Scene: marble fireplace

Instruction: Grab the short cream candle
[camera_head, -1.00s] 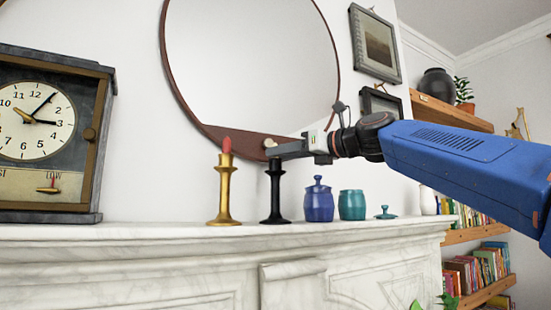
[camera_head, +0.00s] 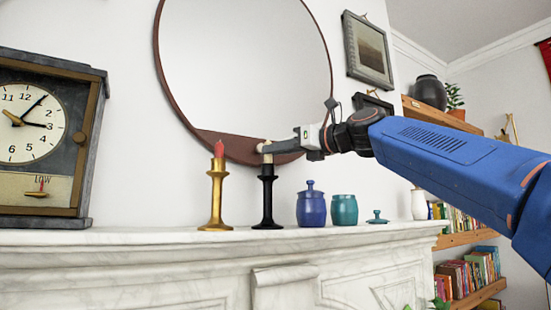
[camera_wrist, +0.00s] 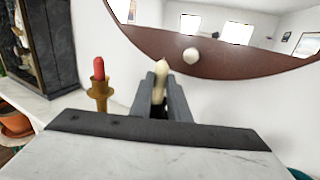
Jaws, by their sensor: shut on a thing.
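The short cream candle (camera_head: 267,158) is at the top of the black candle holder (camera_head: 268,200) on the mantel. My gripper (camera_head: 270,148) reaches in from the right and is shut on the candle. In the wrist view, the cream candle (camera_wrist: 159,82) stands nearly upright between the two grey fingers (camera_wrist: 160,98). A pale stretch of candle shows between my gripper and the holder top. I cannot tell whether its lower end is still inside the holder.
A gold holder with a red candle (camera_head: 219,149) stands close left. A blue jar (camera_head: 311,208) and a teal jar (camera_head: 343,210) stand to the right, with a teal lid (camera_head: 377,217) beyond. A clock (camera_head: 45,140) is far left. The round mirror (camera_head: 245,70) is behind.

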